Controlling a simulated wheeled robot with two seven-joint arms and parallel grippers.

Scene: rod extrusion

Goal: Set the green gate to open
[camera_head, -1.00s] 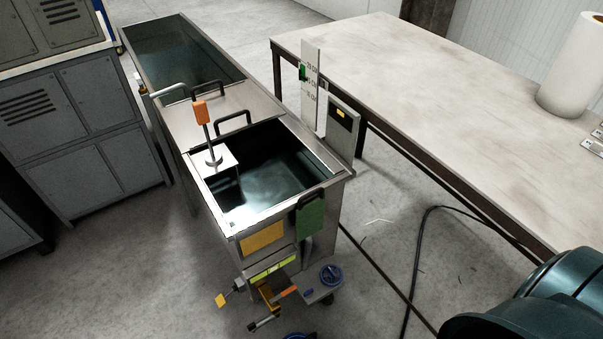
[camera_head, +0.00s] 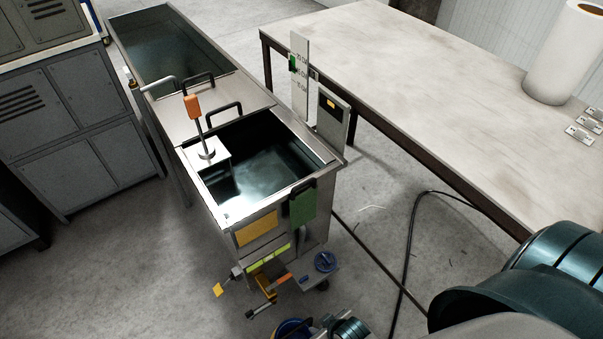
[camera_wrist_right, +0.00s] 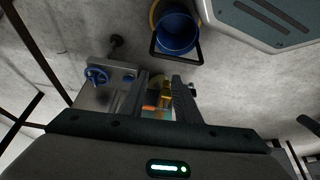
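The green gate (camera_head: 303,205) looks like a green plate with a dark top edge, hanging upright at the front right corner of the steel tank (camera_head: 228,216). I cannot tell from its look whether it is open or shut. My right arm comes in at the lower right of the head view, and a part of it shows at the bottom edge, below the tank. In the right wrist view my right gripper (camera_wrist_right: 163,84) has its two dark fingers apart. Orange and gold parts show beyond the gap, with no clear sign of a grip. My left gripper is not in view.
A yellow plate (camera_head: 257,229) is beside the green one. Below are an orange-handled lever (camera_head: 281,279) and a blue knob (camera_head: 325,261). A blue bucket (camera_wrist_right: 175,32) stands on the floor. A long table (camera_head: 420,75) is at right; a black cable crosses the floor.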

